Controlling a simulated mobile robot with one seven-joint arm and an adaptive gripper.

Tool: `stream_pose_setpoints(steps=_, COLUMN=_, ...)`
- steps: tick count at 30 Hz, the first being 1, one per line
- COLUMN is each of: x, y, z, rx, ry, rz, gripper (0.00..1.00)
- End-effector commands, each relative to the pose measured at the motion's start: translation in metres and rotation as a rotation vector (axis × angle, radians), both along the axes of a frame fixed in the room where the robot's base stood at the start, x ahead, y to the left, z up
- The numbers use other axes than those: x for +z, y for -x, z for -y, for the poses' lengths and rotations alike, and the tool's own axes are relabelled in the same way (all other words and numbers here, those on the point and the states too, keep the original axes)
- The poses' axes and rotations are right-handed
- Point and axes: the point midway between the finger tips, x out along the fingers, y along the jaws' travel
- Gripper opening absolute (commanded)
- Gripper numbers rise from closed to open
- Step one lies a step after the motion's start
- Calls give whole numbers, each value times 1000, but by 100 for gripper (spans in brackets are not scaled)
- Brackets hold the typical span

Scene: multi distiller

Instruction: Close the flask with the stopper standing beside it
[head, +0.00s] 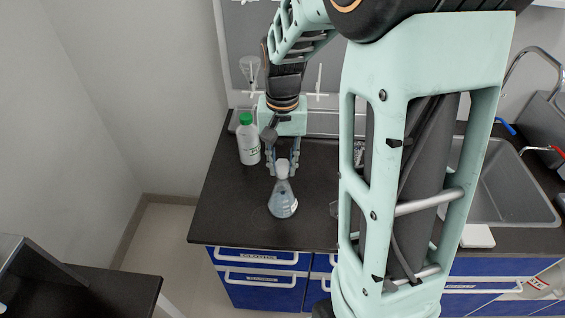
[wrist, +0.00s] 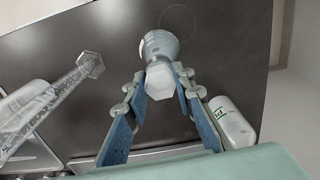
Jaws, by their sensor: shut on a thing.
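The conical flask (head: 282,203) with bluish liquid stands upright near the front of the dark counter; its glass (wrist: 158,42) also shows in the wrist view, behind the stopper. The white stopper (head: 282,169) is at the flask's mouth in the head view, lined up with the neck. In the wrist view the stopper (wrist: 160,80) has a pale, faceted top and covers the flask's mouth from sight. I cannot tell how deep it sits in the neck. My gripper (head: 282,172) points down over the flask, its two fingers (wrist: 163,84) shut on the stopper from both sides.
A white bottle with a green cap (head: 248,143) stands close to the left of my gripper. A clear cylinder with a hexagonal foot (wrist: 55,105) shows at left in the wrist view. A sink (head: 510,190) lies to the right. The counter left of the flask is clear.

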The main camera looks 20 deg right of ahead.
Motion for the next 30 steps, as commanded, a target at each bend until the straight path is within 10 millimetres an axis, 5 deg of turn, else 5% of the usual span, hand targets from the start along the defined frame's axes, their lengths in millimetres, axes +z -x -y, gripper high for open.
stream_pose_setpoints(steps=3, x=-3, y=0, z=0, rx=0, ry=0, rz=0, gripper=11)
stream_pose_setpoints(steps=4, x=-2, y=0, z=0, rx=0, ry=0, rz=0, gripper=26)
stream_pose_setpoints(steps=9, x=-2, y=0, z=0, rx=0, ry=0, rz=-1, gripper=44)
stream_pose_setpoints(steps=20, x=4, y=-1, z=0, rx=0, ry=0, rz=1, gripper=44)
stream_pose_setpoints(steps=30, x=70, y=-1, z=0, rx=0, ry=1, rz=6, gripper=44)
